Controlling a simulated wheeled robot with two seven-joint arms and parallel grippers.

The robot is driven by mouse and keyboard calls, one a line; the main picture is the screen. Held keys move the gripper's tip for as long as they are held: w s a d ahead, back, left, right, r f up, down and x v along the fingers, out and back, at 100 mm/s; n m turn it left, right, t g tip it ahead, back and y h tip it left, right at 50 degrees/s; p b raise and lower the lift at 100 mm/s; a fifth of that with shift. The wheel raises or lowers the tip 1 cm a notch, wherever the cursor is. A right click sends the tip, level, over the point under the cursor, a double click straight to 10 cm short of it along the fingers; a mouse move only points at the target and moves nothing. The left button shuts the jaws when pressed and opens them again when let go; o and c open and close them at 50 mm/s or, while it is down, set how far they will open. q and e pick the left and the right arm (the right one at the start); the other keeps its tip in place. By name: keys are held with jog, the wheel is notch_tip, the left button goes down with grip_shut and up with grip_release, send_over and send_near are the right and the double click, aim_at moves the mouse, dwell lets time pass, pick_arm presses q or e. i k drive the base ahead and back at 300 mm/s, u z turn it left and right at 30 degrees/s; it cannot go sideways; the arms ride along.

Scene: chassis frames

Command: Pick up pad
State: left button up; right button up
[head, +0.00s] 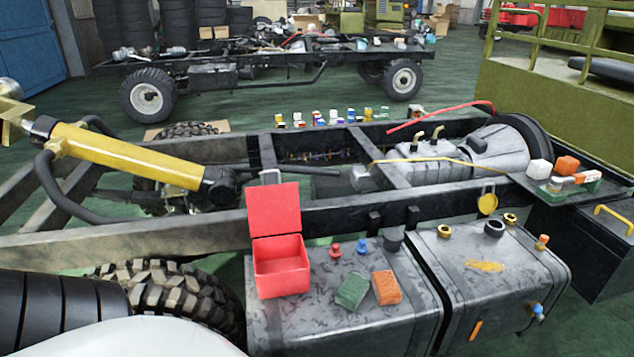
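A dark green pad-like block (352,291) lies on top of the grey tank in the foreground. An orange pad-like block (386,287) lies just right of it, close beside it. I cannot tell which of the two is the pad. An open red box (281,266) with its lid raised stands left of them on the same tank (345,335). Neither of my grippers shows in the head view.
A red knob (335,250), a blue knob (362,245) and a dark cup (392,240) stand behind the blocks. The chassis rail (340,220) runs behind the tank. A second tank (500,275) stands right. More small items sit on a plate (545,188) at far right.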

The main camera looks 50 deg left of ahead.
aim_at(351, 293)
jog(key=u, duration=1)
jog(key=i, duration=0.45)
